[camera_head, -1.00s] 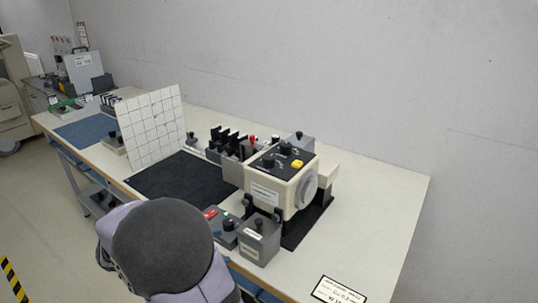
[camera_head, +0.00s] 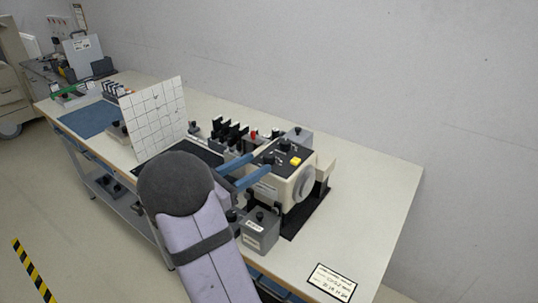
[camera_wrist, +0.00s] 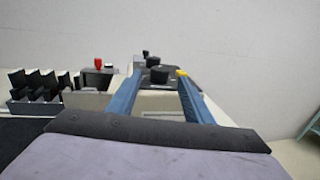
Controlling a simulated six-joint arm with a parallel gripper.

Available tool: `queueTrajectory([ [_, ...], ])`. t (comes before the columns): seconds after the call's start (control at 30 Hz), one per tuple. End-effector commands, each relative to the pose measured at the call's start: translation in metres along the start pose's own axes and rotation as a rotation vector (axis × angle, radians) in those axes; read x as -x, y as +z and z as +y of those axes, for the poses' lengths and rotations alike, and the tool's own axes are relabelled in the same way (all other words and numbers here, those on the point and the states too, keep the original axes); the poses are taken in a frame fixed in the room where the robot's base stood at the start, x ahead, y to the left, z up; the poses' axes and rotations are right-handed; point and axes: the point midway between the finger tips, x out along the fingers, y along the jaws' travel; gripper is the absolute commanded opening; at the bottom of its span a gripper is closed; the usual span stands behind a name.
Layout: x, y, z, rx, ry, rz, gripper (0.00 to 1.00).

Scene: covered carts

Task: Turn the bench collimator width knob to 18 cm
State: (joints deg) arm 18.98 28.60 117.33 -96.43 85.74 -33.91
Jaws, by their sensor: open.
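The bench collimator is a cream box (camera_head: 298,191) with a black top panel holding dark knobs and a yellow button (camera_head: 295,161). The nearer knob (camera_head: 268,159) and the farther knob (camera_head: 285,146) show in the head view; their labels are too small to read, so I cannot tell which sets width. My gripper (camera_head: 261,162) is open, its two blue fingers reaching over the panel's near edge. In the wrist view the nearer knob (camera_wrist: 158,75) stands between the fingertips, with a finger on each side and no clear contact. The knob's pointer and scale are not readable.
A grey box with a black knob (camera_head: 260,232) stands in front of the collimator. A gridded white panel (camera_head: 155,120) and a rack of black plates (camera_head: 230,132) stand to the left. A label card (camera_head: 332,283) lies on the right bench top, which is otherwise clear.

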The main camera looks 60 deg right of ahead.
Motion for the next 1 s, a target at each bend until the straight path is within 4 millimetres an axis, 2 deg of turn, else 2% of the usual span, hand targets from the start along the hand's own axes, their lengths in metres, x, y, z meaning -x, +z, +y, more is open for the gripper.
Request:
queueTrajectory([
  [0.3,-0.041,0.003,-0.001,0.0,-0.003,0.001,0.46],
  [0.5,-0.059,0.002,-0.001,0.0,-0.002,0.001,0.46],
  [0.87,-0.064,0.0,0.0,-0.001,0.001,0.001,0.46],
  [0.9,-0.064,0.0,0.0,-0.001,0.001,0.001,0.44],
  [1.0,-0.063,0.0,0.0,-0.001,0.001,0.001,0.2],
])
